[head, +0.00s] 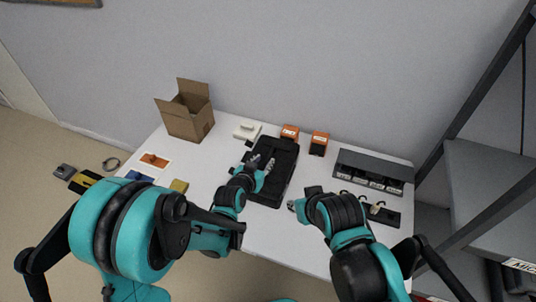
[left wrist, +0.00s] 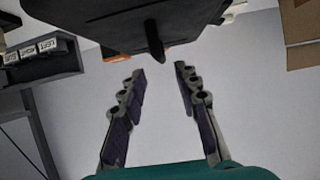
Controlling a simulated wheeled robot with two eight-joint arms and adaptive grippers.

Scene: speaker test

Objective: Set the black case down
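The black case (head: 283,157) lies on the middle of the white table in the head view, long and dark with a recessed top. My left gripper (head: 263,164) is over its left part, with two fingers spread. In the left wrist view the left gripper (left wrist: 160,72) is open and empty. The dark underside or edge of the black case (left wrist: 100,22) fills the top there, and a dark peg-like part (left wrist: 155,42) points toward the gap between the fingertips, apart from both. My right gripper (head: 294,205) is right of the case's near end; its fingers are too small to read.
A cardboard box (head: 187,122) stands open at the back left. Two orange-and-black boxes (head: 290,132) (head: 318,144) and a white item (head: 247,131) are behind the case. A dark rack (head: 370,170) stands at the right. Grey shelving (head: 490,175) borders the table's right.

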